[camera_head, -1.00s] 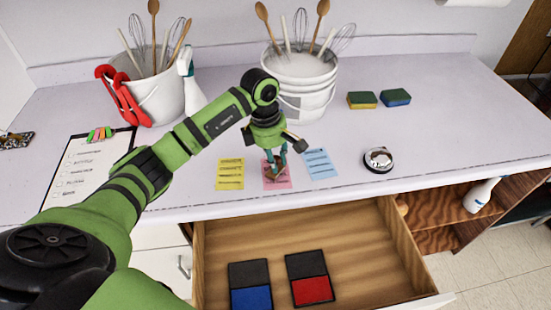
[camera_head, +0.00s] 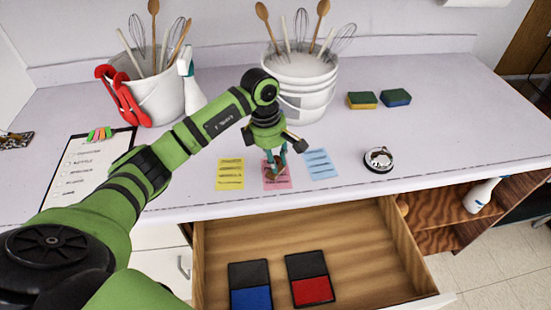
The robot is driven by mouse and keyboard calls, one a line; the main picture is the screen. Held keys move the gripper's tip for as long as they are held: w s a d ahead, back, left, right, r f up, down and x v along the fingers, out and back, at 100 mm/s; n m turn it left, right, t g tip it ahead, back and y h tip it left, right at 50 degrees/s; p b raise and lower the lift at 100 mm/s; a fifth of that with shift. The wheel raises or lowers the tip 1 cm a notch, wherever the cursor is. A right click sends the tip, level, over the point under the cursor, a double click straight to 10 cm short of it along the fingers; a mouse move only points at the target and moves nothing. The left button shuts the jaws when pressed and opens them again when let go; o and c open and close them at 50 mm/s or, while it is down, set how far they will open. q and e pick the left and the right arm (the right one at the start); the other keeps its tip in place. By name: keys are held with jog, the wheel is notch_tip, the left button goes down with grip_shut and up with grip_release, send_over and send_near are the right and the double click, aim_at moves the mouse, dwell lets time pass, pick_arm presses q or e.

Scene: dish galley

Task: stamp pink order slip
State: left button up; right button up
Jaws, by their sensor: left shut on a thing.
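The pink order slip (camera_head: 284,184) lies on the counter between the yellow slip (camera_head: 230,174) and the blue slip (camera_head: 320,164). My left gripper (camera_head: 275,165) points down over the pink slip. It is shut on a small brown thing, which looks like a stamp (camera_head: 272,174), low at the slip. Whether the stamp touches the paper cannot be told. The gripper hides part of the pink slip. Two ink pads lie in the open drawer, one blue (camera_head: 251,298) and one red (camera_head: 312,290), both with black lids open. My right gripper is not in view.
The open drawer (camera_head: 372,250) juts out below the counter. Buckets of utensils (camera_head: 300,82) stand behind, with a clipboard (camera_head: 82,165) at the left. A bell (camera_head: 379,159) and sponges (camera_head: 364,100) are at the right. The counter right of the bell is clear.

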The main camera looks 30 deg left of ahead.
pick_arm(q)
jog(key=shift+r+p, duration=0.5)
jog(key=shift+r, duration=0.3)
jog(key=shift+r+p, duration=1.35)
jog(key=shift+r, duration=1.3)
